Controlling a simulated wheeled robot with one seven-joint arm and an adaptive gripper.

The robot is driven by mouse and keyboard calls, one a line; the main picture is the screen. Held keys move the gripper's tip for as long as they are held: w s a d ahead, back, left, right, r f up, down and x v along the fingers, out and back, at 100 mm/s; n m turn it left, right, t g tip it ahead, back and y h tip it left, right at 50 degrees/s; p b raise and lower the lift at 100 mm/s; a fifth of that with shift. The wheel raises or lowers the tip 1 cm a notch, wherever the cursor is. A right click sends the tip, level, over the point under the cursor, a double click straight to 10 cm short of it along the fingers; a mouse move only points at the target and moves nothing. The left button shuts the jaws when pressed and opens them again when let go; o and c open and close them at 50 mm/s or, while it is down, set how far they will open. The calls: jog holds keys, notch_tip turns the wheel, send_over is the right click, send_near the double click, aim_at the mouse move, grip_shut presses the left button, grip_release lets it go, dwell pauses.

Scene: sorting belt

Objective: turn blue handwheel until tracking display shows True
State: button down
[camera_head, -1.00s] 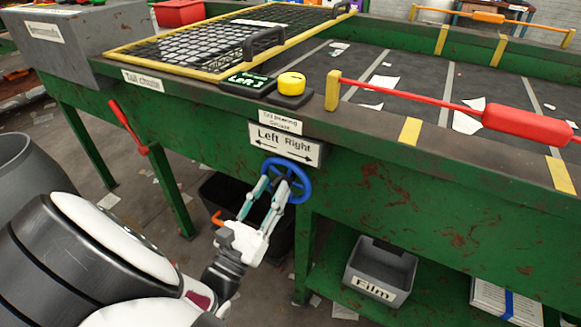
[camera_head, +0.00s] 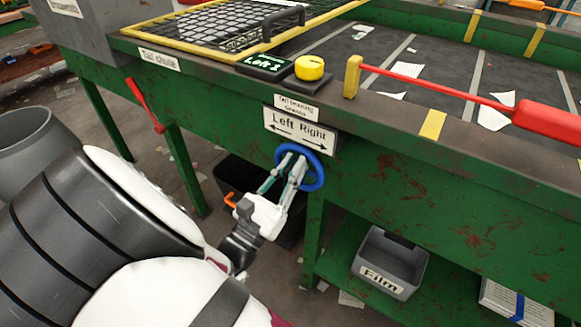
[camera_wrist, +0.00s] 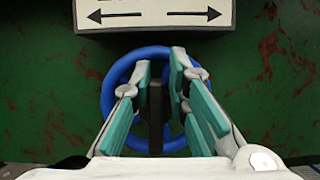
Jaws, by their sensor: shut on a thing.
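The blue handwheel (camera_head: 315,178) is mounted on the green side of the belt frame, under a "Left Right" sign (camera_head: 300,132) with arrows. My gripper (camera_head: 293,163) reaches it from below and is shut on the wheel's inner part. In the wrist view the blue rim (camera_wrist: 150,53) surrounds my gripper's fingers (camera_wrist: 160,85), which sit on both sides of the dark middle bar (camera_wrist: 155,118). A small dark display (camera_head: 264,66) with green-white text stands on the frame's top edge; it seems to read "Left", with small text.
A yellow button (camera_head: 309,68) sits beside the display. A red-handled bar (camera_head: 440,84) crosses the belt (camera_head: 440,65) at right. A red lever (camera_head: 146,105) hangs at left. A grey "Film" bin (camera_head: 390,262) stands on the lower shelf.

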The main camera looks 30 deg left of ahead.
jog(key=shift+s+a+f, duration=0.1)
jog(key=shift+a, duration=0.15)
jog(key=m+h, duration=0.1)
jog(key=m, duration=0.2)
jog(key=m+g+h, duration=0.1)
jog(key=m, duration=0.1)
jog(key=shift+d+f+m+h, duration=0.1)
jog(key=shift+d+m+h, duration=0.2)
jog(key=shift+d, duration=0.05)
jog(key=shift+s+d+f+m+g+h+b, duration=0.15)
jog(key=shift+m+g+h, duration=0.25)
jog(key=shift+m, duration=0.8)
jog(key=shift+d+f+m+g+h+b, duration=0.15)
jog(key=shift+m+h, duration=0.45)
jog(key=shift+m, duration=0.6)
jog(key=shift+r, duration=0.1)
jog(key=c, duration=1.7)
grip_release()
jog(key=shift+d, duration=0.25)
